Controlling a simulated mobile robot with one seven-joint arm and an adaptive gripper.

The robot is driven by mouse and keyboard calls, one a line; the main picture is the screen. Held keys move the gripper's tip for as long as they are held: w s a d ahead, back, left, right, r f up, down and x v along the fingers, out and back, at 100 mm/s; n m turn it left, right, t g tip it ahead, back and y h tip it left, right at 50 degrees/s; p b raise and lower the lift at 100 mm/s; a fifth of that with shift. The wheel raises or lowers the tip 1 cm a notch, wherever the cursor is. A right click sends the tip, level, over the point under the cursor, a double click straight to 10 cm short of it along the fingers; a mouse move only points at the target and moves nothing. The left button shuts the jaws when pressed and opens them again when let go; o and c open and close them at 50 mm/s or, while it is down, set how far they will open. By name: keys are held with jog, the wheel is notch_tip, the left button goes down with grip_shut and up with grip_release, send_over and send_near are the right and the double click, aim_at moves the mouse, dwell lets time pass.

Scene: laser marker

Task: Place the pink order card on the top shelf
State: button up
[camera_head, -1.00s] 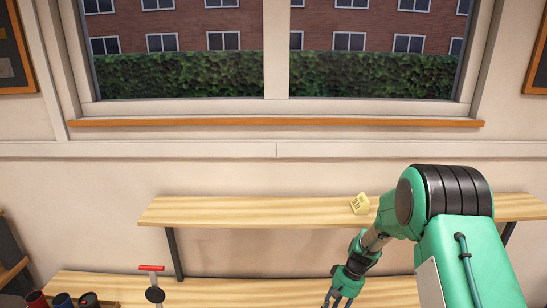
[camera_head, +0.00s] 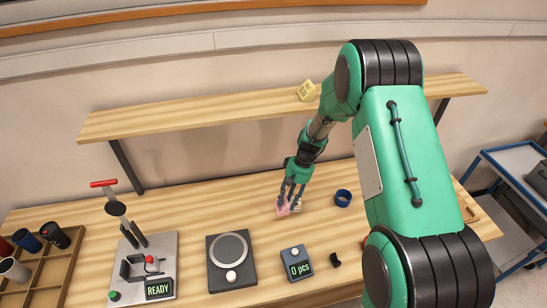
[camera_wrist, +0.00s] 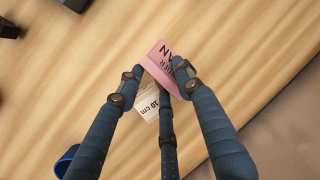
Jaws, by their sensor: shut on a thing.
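The pink order card (camera_head: 284,206) is at the workbench top in the head view, between the fingertips of my gripper (camera_head: 290,197). In the wrist view the pink card (camera_wrist: 165,60) shows dark lettering, partly hidden by the fingers. My gripper (camera_wrist: 158,82) is shut on it. A white piece marked "10 cm" (camera_wrist: 148,102) lies just beside or under the card; I cannot tell whether they touch. The top shelf (camera_head: 200,112) is a wooden board above the bench, behind my gripper. A yellow card (camera_head: 307,91) stands on it, partly next to my arm.
On the bench are a blue ring (camera_head: 343,198), a counter reading "0 pcs" (camera_head: 297,264), a round-plate device (camera_head: 230,262), and a lever press marked READY (camera_head: 150,265). A wooden tray with cups (camera_head: 45,268) is at the left. A cart (camera_head: 510,180) stands right. The shelf's left part is clear.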

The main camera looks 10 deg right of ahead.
notch_tip(320, 180, up, 54)
jog(key=shift+f, duration=0.2)
jog(key=w+m+p, duration=0.2)
jog(key=w+p, duration=0.2)
jog(key=p, duration=0.1)
jog(key=w+a+m+t+p, duration=0.1)
jog(key=w+m+p, duration=0.1)
jog(key=w+p, duration=0.2)
jog(key=w+a+m+t+p, duration=0.1)
jog(key=w+m+p, duration=0.1)
jog(key=w+p, duration=0.2)
jog(key=shift+w+a+m+p, duration=0.2)
jog(key=shift+w+m+p, duration=0.15)
jog(key=shift+p, duration=1.45)
jog(key=shift+c, duration=0.2)
jog(key=w+f+m+t+p, duration=0.1)
jog(key=w+f+m+p, duration=0.1)
jog(key=w+f+p, duration=0.2)
jog(key=shift+p+x, duration=0.6)
jog(key=shift+x, duration=0.25)
jog(key=shift+s, duration=0.15)
jog(key=shift+f+b, duration=1.75)
jog(key=shift+f, duration=1.6)
jog(key=shift+f, duration=0.5)
jog(key=o, duration=1.3)
